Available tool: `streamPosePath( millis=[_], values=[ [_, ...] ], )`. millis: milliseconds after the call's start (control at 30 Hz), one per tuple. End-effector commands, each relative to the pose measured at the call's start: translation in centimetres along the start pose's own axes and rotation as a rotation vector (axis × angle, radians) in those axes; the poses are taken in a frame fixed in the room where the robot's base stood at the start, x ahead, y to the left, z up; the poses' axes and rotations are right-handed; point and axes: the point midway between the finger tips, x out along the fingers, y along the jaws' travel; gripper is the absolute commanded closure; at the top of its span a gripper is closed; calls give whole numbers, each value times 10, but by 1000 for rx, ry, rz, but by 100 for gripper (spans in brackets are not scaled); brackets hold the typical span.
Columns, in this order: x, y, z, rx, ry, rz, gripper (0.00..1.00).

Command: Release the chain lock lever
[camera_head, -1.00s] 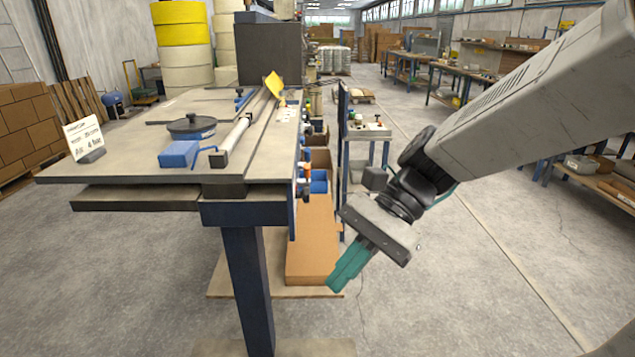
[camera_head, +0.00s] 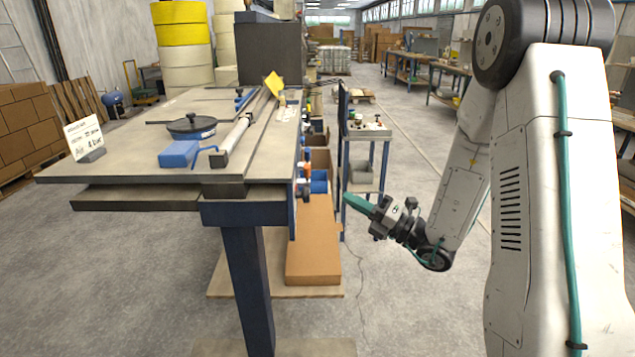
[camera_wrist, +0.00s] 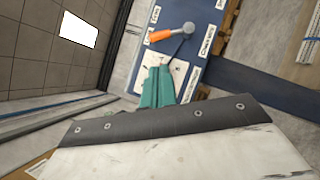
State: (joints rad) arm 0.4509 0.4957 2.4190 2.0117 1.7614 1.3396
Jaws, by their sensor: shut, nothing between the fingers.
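A lever with an orange handle (camera_wrist: 160,35) and a grey metal rod stands on a blue panel (camera_wrist: 206,14) in the wrist view. The labels beside it are too small to read surely, so I cannot confirm that it is the chain lock lever. My gripper (camera_wrist: 157,78) has teal fingers, shut and empty, just short of the orange handle in that view and apart from it. In the head view my gripper (camera_head: 348,199) points left toward the workbench's right side, where small levers (camera_head: 304,170) show only partly.
The workbench (camera_head: 110,170) carries a blue block (camera_head: 178,153), a dark round lid (camera_head: 191,124) and a sign (camera_head: 84,138). A cardboard box (camera_head: 314,245) lies beneath its right side. A small stand (camera_head: 366,178) is behind my gripper. Open floor lies in front.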

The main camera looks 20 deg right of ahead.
Motion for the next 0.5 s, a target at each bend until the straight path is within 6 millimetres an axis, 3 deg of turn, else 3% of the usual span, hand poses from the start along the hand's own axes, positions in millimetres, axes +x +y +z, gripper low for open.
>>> streamPosePath(
  millis=[267, 500],
  values=[
    [12, 1, -1, -2, 5, 1, 100],
    [56, 1, -2, -2, 6, 4, 100]
  ],
)
